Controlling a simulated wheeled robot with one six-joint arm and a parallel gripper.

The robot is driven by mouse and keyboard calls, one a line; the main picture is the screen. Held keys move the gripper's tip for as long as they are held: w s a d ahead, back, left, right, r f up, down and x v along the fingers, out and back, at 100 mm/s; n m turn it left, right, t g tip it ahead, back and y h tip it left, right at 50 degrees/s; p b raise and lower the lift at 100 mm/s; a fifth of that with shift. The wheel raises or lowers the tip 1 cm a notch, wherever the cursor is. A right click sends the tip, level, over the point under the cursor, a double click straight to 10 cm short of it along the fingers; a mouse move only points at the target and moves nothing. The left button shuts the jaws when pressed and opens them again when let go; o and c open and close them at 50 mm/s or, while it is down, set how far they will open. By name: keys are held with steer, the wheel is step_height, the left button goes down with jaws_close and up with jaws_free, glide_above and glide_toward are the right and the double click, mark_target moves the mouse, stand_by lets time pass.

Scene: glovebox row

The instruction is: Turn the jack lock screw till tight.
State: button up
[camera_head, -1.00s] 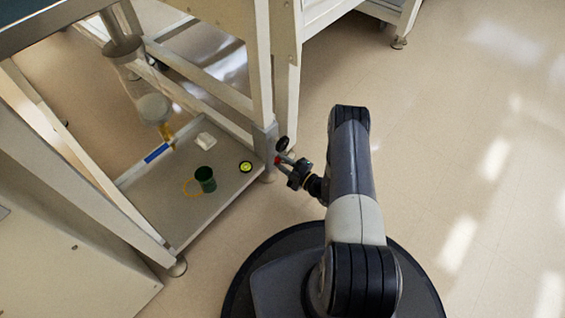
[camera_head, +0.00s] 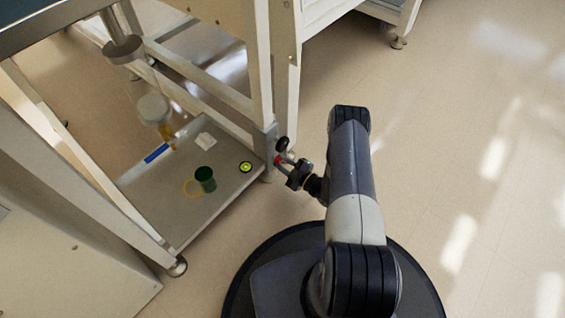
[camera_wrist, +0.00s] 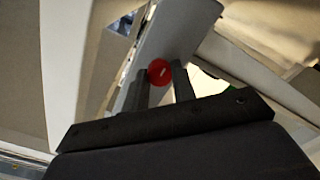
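The jack lock screw shows as a round red knob (camera_wrist: 160,72) with a pale mark across its face in the wrist view. In the head view the red knob (camera_head: 278,160) sits low at the foot of the near frame leg. My gripper (camera_wrist: 162,78) has one dark finger on each side of the knob, and the knob fills the gap between the fingertips. It looks shut on the knob. In the head view my gripper (camera_head: 287,165) is at the leg, and its fingers partly hide the screw. The screw's shaft is hidden.
A low grey shelf (camera_head: 160,215) left of the leg holds a green cup (camera_head: 205,179), a round yellow-and-black item (camera_head: 246,167), a white block (camera_head: 205,141) and a blue strip (camera_head: 156,153). A black round part (camera_head: 282,143) is just above the knob. Open floor (camera_head: 470,150) lies to the right.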

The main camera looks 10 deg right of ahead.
steer(key=o, duration=0.4)
steer(key=p+v, duration=0.3)
steer(key=v, duration=0.8)
steer(key=shift+w+a, duration=0.15)
steer(key=shift+w, duration=0.05)
stand_by(0.4)
steer(key=b+x, duration=0.3)
steer(key=x, duration=0.7)
steer(key=shift+w+a, duration=0.15)
steer(key=shift+w, duration=0.1)
steer(key=shift+s, duration=0.1)
